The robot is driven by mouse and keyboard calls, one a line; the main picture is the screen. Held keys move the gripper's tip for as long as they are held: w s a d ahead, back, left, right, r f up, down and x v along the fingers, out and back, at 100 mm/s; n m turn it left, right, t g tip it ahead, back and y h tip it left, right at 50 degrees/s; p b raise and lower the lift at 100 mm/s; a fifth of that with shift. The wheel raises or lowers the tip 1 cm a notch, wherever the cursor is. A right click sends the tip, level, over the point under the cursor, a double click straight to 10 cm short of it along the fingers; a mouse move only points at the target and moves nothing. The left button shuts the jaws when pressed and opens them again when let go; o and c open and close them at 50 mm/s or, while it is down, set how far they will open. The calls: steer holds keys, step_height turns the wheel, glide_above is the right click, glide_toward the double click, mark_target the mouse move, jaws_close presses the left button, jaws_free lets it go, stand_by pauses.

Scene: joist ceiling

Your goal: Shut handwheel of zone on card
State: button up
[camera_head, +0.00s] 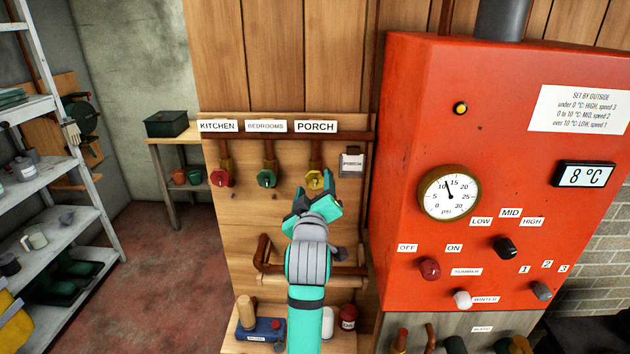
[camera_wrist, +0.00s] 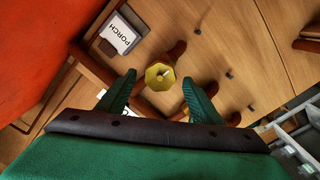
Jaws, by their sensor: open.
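The yellow handwheel (camera_head: 314,180) sits on the pipe under the PORCH plate (camera_head: 316,126). To its left are the green handwheel (camera_head: 267,179) under BEDROOMS and the red handwheel (camera_head: 219,178) under KITCHEN. A small card (camera_head: 352,163) hangs right of the yellow wheel; in the wrist view the card (camera_wrist: 118,35) reads PORCH. My gripper (camera_head: 316,197) is open just below and in front of the yellow wheel. In the wrist view the yellow handwheel (camera_wrist: 160,76) lies between and beyond my fingertips (camera_wrist: 158,88). I cannot tell whether they touch it.
The red heater cabinet (camera_head: 405,130) with gauge and knobs stands close on the right. A lower pipe (camera_head: 264,252) and a shelf with a bottle, a blue box (camera_head: 262,330) and canisters lie below. A metal shelf rack (camera_head: 60,150) stands left, with open floor (camera_head: 160,260) between.

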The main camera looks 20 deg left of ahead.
mark_target(315, 181)
steer(key=shift+x, duration=1.75)
steer(key=c, duration=1.1)
steer(key=shift+o, duration=0.2)
